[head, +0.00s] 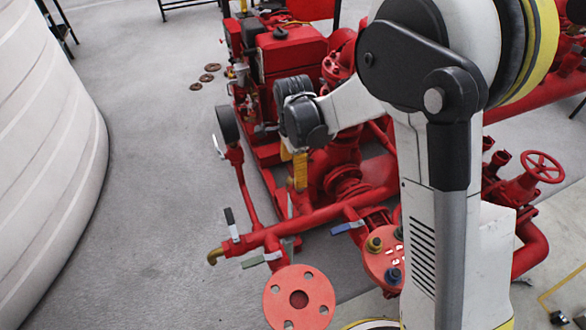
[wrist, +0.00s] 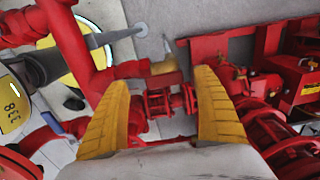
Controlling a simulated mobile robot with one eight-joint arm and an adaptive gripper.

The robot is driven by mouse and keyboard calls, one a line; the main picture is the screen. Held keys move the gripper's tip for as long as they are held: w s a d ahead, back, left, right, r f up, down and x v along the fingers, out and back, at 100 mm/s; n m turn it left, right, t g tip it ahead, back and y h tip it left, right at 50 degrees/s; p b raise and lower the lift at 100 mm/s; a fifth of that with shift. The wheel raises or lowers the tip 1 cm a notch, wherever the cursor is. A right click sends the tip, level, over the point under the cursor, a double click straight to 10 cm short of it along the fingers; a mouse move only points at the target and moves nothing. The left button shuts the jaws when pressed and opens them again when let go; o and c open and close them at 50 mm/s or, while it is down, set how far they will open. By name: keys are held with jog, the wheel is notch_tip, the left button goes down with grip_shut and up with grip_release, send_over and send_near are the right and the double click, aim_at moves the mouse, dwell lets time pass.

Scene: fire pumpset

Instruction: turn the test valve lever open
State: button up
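Several lever handles sit on the red pipework in the head view: a black-gripped lever (head: 231,224) standing upright at the left, a green lever (head: 262,259) lying nearly flat below it, and a blue lever (head: 347,227) to the right. I cannot tell which is the test valve lever. My gripper (head: 300,182) hangs above the pipes, up and right of the black lever and apart from it. In the wrist view its yellow fingers (wrist: 162,100) are spread wide with nothing held between them. A blue handle (wrist: 52,122) shows left of the fingers.
A red flange (head: 299,298) faces up at the front. A brass outlet (head: 214,256) ends the pipe at left. The red engine (head: 290,50) stands behind my gripper. A large white tank (head: 45,150) is at left, with clear grey floor (head: 150,190) between.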

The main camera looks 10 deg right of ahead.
notch_tip(320, 180, up, 12)
dwell(0.6)
jog(key=s+d+r+n+t, duration=0.3)
jog(key=s+d+n, duration=0.3)
jog(key=s, duration=0.3)
jog(key=s+d+r+n+t, duration=0.3)
jog(key=s+d+n+t, duration=0.1)
jog(key=s+d+n, duration=0.3)
jog(key=s+n, duration=0.2)
jog(key=s, duration=0.1)
